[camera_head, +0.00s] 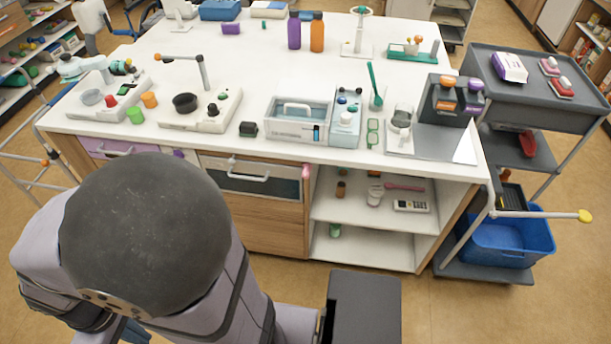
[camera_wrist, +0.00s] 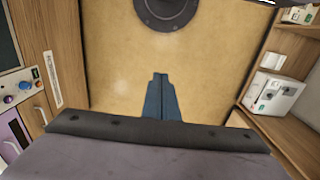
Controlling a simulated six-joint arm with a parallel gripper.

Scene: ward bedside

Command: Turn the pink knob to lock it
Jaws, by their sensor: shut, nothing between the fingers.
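The pink knob (camera_head: 306,172) sits on the front of the white-topped counter, at the right edge of the wood-fronted oven-like unit (camera_head: 252,178) with a white bar handle. It is small in the head view, and I cannot tell which way it is turned. I cannot make it out in the wrist view. My gripper (camera_wrist: 160,76) has blue fingers, shut and empty, over bare tan floor in the wrist view.
Open shelves (camera_head: 375,205) right of the knob hold small items. The countertop (camera_head: 260,60) is crowded with devices and bottles. A grey cart (camera_head: 530,95) with a blue bin (camera_head: 510,245) stands at right. The wrist view shows a control panel (camera_wrist: 18,95) at left and white boxes (camera_wrist: 275,92) at right.

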